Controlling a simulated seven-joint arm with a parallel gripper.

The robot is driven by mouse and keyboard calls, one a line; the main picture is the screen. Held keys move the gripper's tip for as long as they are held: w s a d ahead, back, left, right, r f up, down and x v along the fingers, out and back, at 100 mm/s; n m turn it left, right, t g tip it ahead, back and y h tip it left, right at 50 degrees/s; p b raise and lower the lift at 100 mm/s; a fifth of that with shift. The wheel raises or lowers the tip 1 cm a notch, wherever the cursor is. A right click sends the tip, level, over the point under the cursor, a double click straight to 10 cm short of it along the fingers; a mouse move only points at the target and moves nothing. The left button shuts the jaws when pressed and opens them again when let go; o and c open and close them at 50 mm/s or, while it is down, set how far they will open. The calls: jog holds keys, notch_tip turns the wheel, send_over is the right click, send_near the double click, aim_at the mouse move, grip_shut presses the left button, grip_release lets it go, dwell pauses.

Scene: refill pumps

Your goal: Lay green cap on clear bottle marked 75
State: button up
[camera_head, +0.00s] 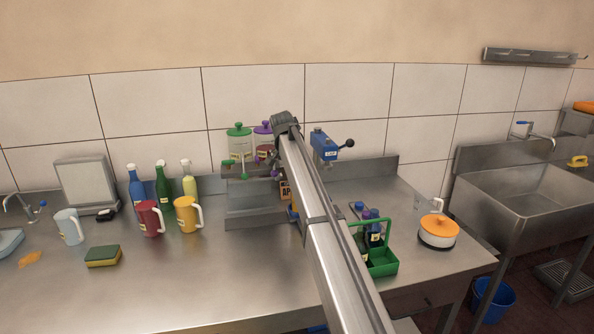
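A clear container with a green lid (239,144) stands at the back on the grey metal rack (250,208). A clear container with a purple lid (263,138) stands to its right. Their labels are too small to read, and I cannot make out a 75 on any bottle. A green carrier (383,268) on the right of the counter holds several dark bottles (374,232) with blue and purple tops. I cannot pick out a loose green cap. My arm crosses the middle of the view and hides part of the rack. My gripper's fingers do not show.
Several coloured bottles (163,186), a red jug (149,219) and a yellow jug (187,214) stand left of the rack. A blue device (324,146) stands behind my arm. A white pot with an orange lid (438,230) is at right. The front left-centre counter is clear.

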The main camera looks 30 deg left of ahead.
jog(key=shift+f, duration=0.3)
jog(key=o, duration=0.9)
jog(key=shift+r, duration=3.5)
